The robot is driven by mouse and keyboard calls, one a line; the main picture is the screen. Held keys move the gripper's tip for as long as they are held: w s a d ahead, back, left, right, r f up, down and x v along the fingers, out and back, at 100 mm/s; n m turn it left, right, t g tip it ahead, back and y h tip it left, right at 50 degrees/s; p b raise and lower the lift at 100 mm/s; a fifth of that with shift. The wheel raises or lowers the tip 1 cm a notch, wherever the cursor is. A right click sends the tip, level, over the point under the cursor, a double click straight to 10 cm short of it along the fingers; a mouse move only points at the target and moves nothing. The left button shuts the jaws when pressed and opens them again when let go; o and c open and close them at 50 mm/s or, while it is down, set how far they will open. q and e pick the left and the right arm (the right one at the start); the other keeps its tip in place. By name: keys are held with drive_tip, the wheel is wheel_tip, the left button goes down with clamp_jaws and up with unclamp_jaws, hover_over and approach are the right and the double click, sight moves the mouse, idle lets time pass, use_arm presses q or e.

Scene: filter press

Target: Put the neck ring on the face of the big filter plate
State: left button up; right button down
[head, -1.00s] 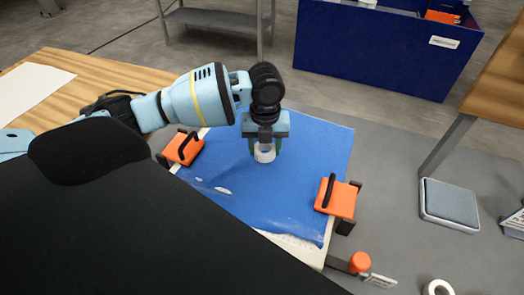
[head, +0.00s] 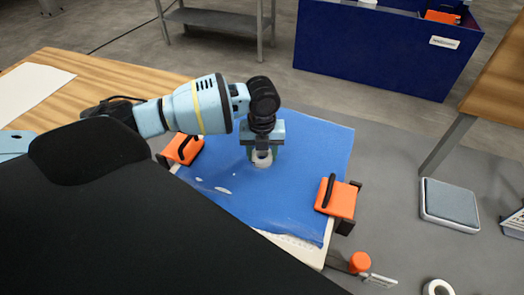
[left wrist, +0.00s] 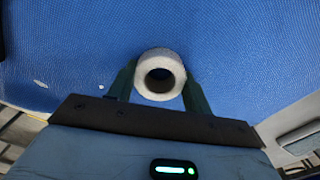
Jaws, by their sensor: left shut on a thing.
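The neck ring, a short white ring with a dark round hole (left wrist: 160,58), sits between the two green fingers of my left gripper (head: 262,153). It also shows in the head view (head: 261,160). The left gripper (left wrist: 160,82) is shut on it and points down. The big filter plate (head: 312,160) lies flat, its face covered in blue cloth, with orange handle blocks at its left and right. The ring is over the middle of the blue face, at or very near the cloth. I cannot tell whether it touches. My right gripper is out of view.
An orange handle block (head: 337,197) stands at the plate's right, another (head: 184,149) at its left, near my left arm. Small pale spots (head: 223,190) mark the cloth. A second white ring (head: 437,288) lies lower right. A blue bin (head: 385,48) stands behind.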

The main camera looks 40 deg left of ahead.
use_arm(q)
drive_tip(key=shift+s+f, duration=0.15)
drive_tip(key=shift+f, duration=0.35)
drive_tip(key=o, duration=1)
drive_tip(key=shift+f, duration=0.25)
drive_tip(key=shift+s, duration=0.1)
drive_tip(key=shift+w+r+p, duration=0.15)
drive_tip(key=shift+r+p, duration=0.1)
drive_tip(key=shift+r, duration=3.2)
drive_tip(key=shift+w+r+p, duration=0.1)
drive_tip(key=shift+r+p, duration=0.1)
drive_tip(key=shift+r, duration=3.25)
